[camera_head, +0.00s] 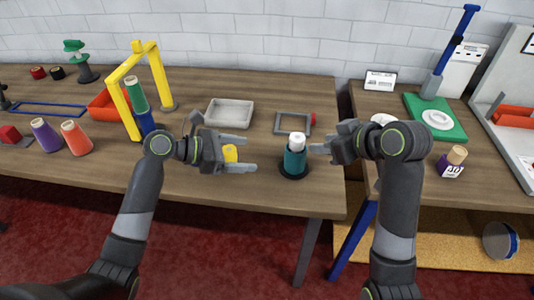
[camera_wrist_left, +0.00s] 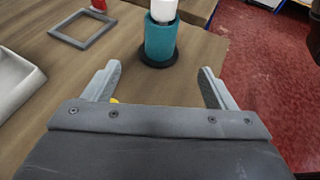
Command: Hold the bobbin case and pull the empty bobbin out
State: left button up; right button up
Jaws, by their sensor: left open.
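A teal bobbin case (camera_head: 294,162) stands upright on a round black base (camera_head: 294,176) near the table's front edge. A white bobbin (camera_head: 297,142) sticks out of its top. The case (camera_wrist_left: 160,40) and the bobbin (camera_wrist_left: 163,9) also show in the left wrist view, ahead between the fingers. My left gripper (camera_head: 247,153) is open and empty, left of the case and pointing at it, apart from it. My right gripper (camera_head: 318,149) is just right of the case, level with its upper part; I cannot tell its finger gap.
A small yellow thing (camera_head: 230,153) shows by my left gripper, partly hidden. Behind are a grey tray (camera_head: 230,113) and a grey square frame (camera_head: 293,117) with a red part. Coloured cones and a yellow arch (camera_head: 159,75) stand left. A gap separates the right-hand table.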

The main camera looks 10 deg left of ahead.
aim_at(296, 158)
pick_arm(q)
jog(key=x, duration=1.6)
jog(key=shift+d+f, duration=0.25)
jog(key=c, duration=1.2)
jog(key=shift+c, duration=0.2)
pick_arm(e)
jog(key=shift+o, duration=0.5)
jog(key=w+a+f, duration=0.2)
jog(key=w+a+f+t+y, duration=0.1)
jog(key=w+a+f, duration=0.1)
jog(key=w+a, duration=0.1)
jog(key=w+a+f+t+y, duration=0.1)
jog(key=w+a+f, duration=0.1)
jog(key=shift+w+a, duration=0.4)
